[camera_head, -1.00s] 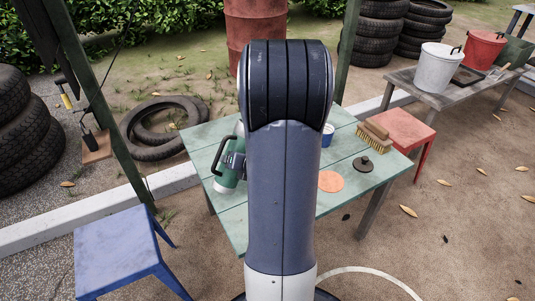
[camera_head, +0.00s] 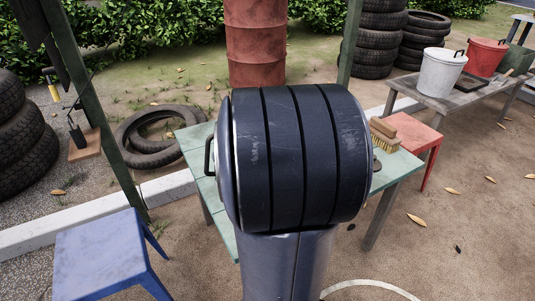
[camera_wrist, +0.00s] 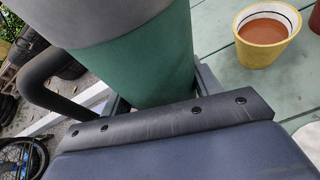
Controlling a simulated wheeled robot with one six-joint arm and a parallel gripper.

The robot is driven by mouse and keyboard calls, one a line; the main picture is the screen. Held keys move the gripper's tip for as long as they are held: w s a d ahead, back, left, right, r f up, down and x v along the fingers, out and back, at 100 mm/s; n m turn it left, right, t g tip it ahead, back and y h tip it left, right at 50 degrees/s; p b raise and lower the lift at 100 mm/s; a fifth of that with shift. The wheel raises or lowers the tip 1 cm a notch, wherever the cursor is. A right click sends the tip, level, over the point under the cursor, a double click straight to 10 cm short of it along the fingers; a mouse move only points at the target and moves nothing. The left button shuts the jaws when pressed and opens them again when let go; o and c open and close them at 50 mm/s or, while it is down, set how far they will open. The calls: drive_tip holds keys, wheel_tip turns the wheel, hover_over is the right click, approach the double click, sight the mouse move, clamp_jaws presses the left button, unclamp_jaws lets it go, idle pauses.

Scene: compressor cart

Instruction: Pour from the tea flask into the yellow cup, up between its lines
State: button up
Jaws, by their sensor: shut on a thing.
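My gripper (camera_wrist: 155,100) is shut on the green tea flask (camera_wrist: 150,65) in the wrist view. The flask has a grey upper part and a dark handle on the left. In the head view my arm hides most of the flask; a dark handle (camera_head: 208,155) shows left of the arm. The yellow cup (camera_wrist: 262,56) stands upright on the table, right of the flask in the wrist view. It holds brown liquid, and a dark line shows on its white inner wall above the liquid. The cup is hidden in the head view. The flask's mouth and any stream are out of sight.
The pale green table (camera_head: 398,170) bears a brush (camera_head: 384,140) at its right. A reddish thing (camera_wrist: 314,72) stands right of the cup. A blue stool (camera_head: 100,250) is at front left, a red stool (camera_head: 415,135) at right. A post (camera_head: 108,150) rises at left.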

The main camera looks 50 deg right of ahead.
drive_tip(key=shift+f+n+h+b, duration=0.3)
drive_tip(key=shift+n+h+b, duration=0.25)
drive_tip(key=shift+b, duration=1.5)
drive_tip(key=shift+d+n+h+b, duration=0.1)
drive_tip(key=shift+n+h+b, duration=0.2)
drive_tip(key=shift+b, duration=0.8)
drive_tip(key=shift+r, duration=0.15)
wheel_tip(320, 180, up, 5)
drive_tip(key=p, duration=0.4)
drive_tip(key=shift+p, duration=0.4)
